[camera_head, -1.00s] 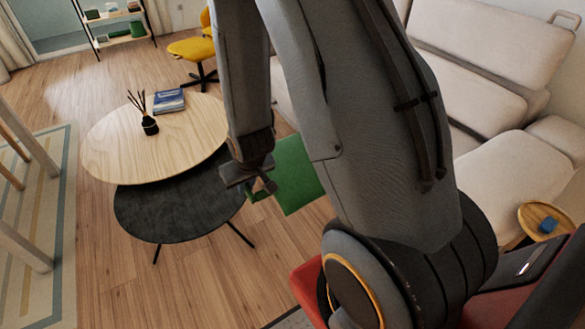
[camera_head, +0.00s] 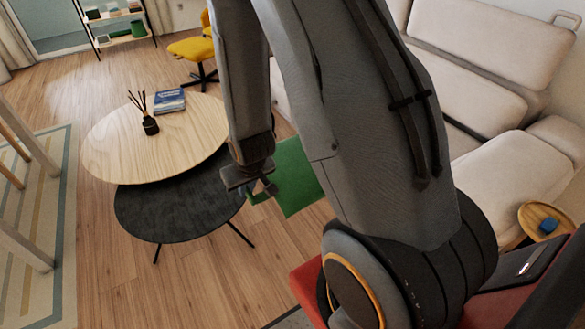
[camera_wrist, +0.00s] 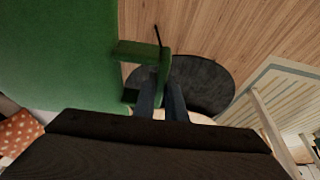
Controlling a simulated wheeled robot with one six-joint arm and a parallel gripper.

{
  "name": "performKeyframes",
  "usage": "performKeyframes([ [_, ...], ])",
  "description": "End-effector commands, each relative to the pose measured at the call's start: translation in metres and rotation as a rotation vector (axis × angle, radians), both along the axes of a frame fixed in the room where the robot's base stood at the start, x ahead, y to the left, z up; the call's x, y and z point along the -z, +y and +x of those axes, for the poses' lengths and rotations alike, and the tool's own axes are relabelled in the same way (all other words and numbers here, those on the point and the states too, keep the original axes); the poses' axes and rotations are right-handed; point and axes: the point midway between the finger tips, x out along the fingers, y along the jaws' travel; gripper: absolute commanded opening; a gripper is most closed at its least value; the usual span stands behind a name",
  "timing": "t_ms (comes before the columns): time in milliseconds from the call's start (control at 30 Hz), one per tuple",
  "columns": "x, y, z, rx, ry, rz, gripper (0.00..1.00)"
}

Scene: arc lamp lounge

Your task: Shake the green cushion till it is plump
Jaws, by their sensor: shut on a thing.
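The green cushion (camera_head: 297,180) hangs beside the dark round table in the head view, partly hidden behind my arm. My gripper (camera_head: 262,191) is shut on the cushion's left side and holds it up. In the wrist view, the cushion (camera_wrist: 60,60) is a broad green face filling the left side. A green strip of it passes between the fingers of my gripper (camera_wrist: 163,78). The cushion's far side is out of sight.
A light wooden round table (camera_head: 110,140) holds a reed diffuser (camera_head: 150,124) and blue books (camera_head: 170,100). A dark round table (camera_head: 180,205) stands close to my gripper. A cream sofa (camera_head: 500,180) is at the right. A yellow chair (camera_head: 190,48) stands behind.

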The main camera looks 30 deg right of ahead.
Motion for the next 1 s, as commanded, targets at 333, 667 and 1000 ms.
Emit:
performKeyframes([
  [333, -0.058, 0.001, 0.003, -0.002, -0.011, 0.0, 0.0],
  [667, 0.015, 0.0, 0.0, 0.0, 0.002, 0.0, 0.0],
  [1000, 0.013, 0.001, 0.001, -0.001, -0.003, 0.001, 0.0],
])
